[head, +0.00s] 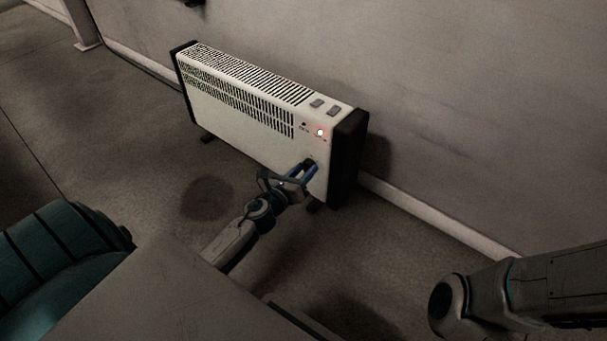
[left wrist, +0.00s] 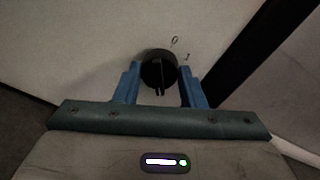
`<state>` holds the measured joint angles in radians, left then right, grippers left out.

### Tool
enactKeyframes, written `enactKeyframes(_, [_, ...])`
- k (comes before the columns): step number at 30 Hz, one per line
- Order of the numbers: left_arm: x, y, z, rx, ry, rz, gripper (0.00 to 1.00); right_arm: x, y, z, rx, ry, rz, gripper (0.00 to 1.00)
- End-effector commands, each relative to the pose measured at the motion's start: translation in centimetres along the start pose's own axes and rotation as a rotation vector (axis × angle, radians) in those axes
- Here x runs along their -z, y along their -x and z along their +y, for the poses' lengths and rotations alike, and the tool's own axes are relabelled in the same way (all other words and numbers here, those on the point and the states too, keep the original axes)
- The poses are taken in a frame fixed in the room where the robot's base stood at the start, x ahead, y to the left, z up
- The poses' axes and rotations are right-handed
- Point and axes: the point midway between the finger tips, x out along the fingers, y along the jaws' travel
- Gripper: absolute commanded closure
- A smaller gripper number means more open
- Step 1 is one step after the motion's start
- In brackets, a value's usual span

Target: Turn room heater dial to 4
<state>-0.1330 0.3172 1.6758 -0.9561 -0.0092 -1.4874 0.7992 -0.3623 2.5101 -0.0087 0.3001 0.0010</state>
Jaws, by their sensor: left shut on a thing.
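The room heater (head: 235,121) is a long white box with black end caps, standing on the floor against the wall. Its black dial (left wrist: 157,66) is low on the front face near the right end. In the left wrist view the marks 0 and 1 show at the dial's upper right. The 4 mark is not visible, and the dial's setting cannot be read. My left gripper (head: 308,169) is at the heater's front, its blue fingers shut on the dial from both sides. My right gripper is out of view; only part of that arm shows at the lower right.
The heater's top has a grille and two grey switches (head: 325,106). A red light (head: 320,132) glows on the front above the dial. The wall (head: 440,110) is close behind the heater. The floor (head: 120,130) to the left and in front is clear.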

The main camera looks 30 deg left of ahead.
Motion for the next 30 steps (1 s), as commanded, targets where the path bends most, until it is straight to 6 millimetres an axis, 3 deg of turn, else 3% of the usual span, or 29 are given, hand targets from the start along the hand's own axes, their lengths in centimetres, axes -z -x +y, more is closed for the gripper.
enactKeyframes(15, [0.3,0.0,0.1,-0.005,-0.426,-0.026,0.86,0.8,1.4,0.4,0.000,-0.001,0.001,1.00])
enactKeyframes(30, [0.2,0.0,0.1,-0.007,-0.576,-0.036,0.86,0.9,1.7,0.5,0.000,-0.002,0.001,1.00])
